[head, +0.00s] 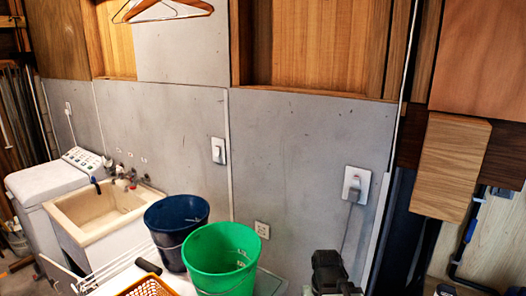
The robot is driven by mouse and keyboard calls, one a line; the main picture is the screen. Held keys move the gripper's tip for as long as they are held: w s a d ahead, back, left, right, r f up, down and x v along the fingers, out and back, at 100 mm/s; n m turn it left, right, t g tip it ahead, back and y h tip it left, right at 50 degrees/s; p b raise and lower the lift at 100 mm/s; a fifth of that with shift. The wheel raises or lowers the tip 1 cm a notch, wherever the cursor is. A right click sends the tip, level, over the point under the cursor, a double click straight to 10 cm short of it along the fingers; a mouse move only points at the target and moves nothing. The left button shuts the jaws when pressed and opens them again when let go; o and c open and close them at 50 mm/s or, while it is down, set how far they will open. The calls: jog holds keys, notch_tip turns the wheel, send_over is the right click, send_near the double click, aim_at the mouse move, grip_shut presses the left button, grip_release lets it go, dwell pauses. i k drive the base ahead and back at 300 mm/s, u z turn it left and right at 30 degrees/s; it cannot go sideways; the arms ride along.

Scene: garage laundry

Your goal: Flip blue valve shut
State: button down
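A small blue handle (96,181) shows at the back left of the utility sink, beside the washing machine's control panel. It looks like the blue valve, but it is too small to tell whether it is open or shut. Metal taps (121,171) and a small red part (132,187) are just to its right, above the sink's back rim. My gripper is not in view.
The beige sink (72,209) stands between the white washing machine (40,184) and a dark blue bucket (165,218). A green bucket (220,262) and an orange basket (150,287) are in front. A black device (330,272) is at bottom right.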

aim_at(473, 222)
jog(key=z, duration=1.4)
jog(key=k, duration=0.5)
jog(key=z, duration=0.5)
jog(key=i, duration=0.9)
jog(key=u, duration=2.5)
